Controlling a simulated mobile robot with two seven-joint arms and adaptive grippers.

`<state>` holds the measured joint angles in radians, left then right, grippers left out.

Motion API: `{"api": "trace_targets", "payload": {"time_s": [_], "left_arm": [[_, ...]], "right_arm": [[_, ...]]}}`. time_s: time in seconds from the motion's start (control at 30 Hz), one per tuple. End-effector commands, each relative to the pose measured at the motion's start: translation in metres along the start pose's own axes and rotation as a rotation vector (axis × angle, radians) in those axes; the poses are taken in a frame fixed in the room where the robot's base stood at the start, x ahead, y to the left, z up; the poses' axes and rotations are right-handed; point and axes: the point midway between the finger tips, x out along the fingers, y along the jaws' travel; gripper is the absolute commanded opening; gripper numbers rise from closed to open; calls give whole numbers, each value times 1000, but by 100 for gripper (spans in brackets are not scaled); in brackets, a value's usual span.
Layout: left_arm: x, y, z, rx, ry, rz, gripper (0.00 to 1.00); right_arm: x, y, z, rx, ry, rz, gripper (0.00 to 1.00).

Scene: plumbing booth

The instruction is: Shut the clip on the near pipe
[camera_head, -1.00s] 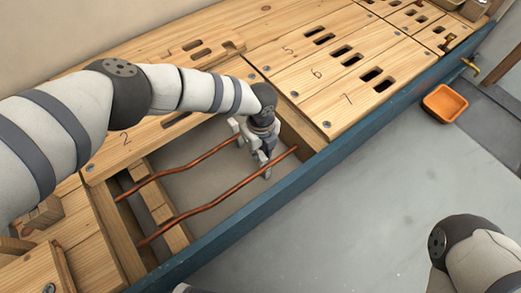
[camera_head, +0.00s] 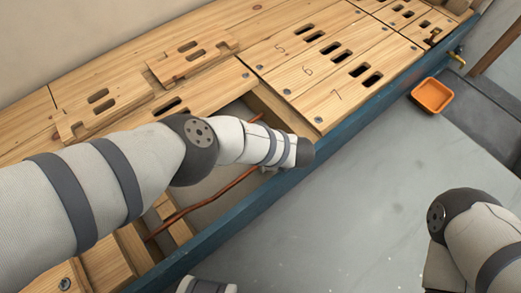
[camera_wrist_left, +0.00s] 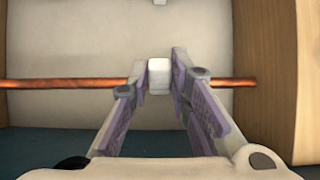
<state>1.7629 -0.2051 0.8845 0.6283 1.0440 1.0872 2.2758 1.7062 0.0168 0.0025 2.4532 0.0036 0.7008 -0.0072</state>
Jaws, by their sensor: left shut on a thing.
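The near copper pipe (camera_head: 215,200) runs across the open floor bay close to the blue edge beam. It also crosses the left wrist view (camera_wrist_left: 60,84) from side to side. A small white clip (camera_wrist_left: 159,76) sits at that pipe in the left wrist view. My left gripper (camera_wrist_left: 160,85) has its fingers on either side of the clip, shut on it. Whether the clip is latched I cannot tell. In the head view my left arm hides the clip and most of the gripper. The far pipe (camera_head: 257,118) is mostly hidden by my arm. My right gripper is out of view.
Wooden boards with slots (camera_head: 337,95) surround the bay. A blue beam (camera_head: 345,150) borders its near side.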

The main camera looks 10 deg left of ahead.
Motion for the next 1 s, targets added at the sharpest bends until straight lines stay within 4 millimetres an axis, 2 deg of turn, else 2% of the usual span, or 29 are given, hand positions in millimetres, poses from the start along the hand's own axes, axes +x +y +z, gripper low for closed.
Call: {"api": "trace_targets", "payload": {"time_s": [0.23,0.67,0.7,0.8,1.0], "left_arm": [[0,0,-3,1,-63,-1,0],[0,0,-3,1,-74,0,0],[0,0,-3,1,-74,0,20],[0,0,-3,1,-73,0,38],[0,0,-3,1,-72,0,38]], "right_arm": [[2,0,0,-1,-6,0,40],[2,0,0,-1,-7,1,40],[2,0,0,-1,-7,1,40],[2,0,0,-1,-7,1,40],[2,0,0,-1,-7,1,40]]}}
